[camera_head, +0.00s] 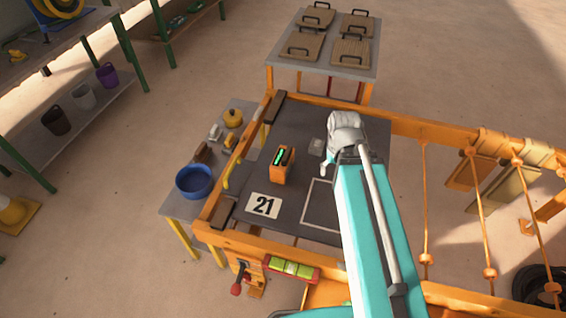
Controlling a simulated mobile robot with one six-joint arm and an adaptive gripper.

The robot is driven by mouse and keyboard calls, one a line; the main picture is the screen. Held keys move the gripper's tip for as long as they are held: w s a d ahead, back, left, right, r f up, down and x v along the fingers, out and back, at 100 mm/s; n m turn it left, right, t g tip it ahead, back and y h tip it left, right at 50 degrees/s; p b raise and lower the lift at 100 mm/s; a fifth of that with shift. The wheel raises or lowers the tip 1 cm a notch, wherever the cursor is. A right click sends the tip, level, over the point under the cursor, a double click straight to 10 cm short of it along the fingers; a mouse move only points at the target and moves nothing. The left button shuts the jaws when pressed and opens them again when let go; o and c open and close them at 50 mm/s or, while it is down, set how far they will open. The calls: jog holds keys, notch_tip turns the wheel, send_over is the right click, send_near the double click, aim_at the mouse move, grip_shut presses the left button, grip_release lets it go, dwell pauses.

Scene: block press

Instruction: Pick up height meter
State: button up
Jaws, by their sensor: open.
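The height meter looks to be the small orange device (281,165) with a dark top face and a lit green strip. It stands upright on the dark grey press table, left of my arm. My gripper (338,142) is at the far end of my teal arm, right of the device and apart from it. It is open, and I see nothing in it. My arm and gripper hide part of the table's right side.
A side bench holds a blue bowl (194,181). Wooden handled boards (351,52) lie on a table behind.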

jog(key=shift+o, duration=0.7)
jog(key=w+a+m, duration=0.1)
jog(key=w+a, duration=0.4)
jog(key=w, duration=0.4)
jog(key=shift+a+f+m+b, duration=0.2)
jog(key=shift+f+m+b, duration=0.1)
jog(key=shift+f+b, duration=0.05)
jog(key=m, duration=0.3)
send_near(282, 149)
jog(key=s+r, duration=0.4)
jog(key=shift+s+f+b, duration=0.15)
jog(key=shift+f+b, duration=0.05)
jog(key=shift+b, duration=0.15)
jog(key=shift+f, duration=0.15)
notch_tip(282, 149, down, 8)
jog(key=b, duration=0.8)
jog(key=shift+f+b, duration=0.2)
jog(key=shift+b, duration=0.1)
jog(key=shift+f, duration=0.1)
jog(key=shift+f+b, duration=2.5)
jog(key=shift+b, duration=0.1)
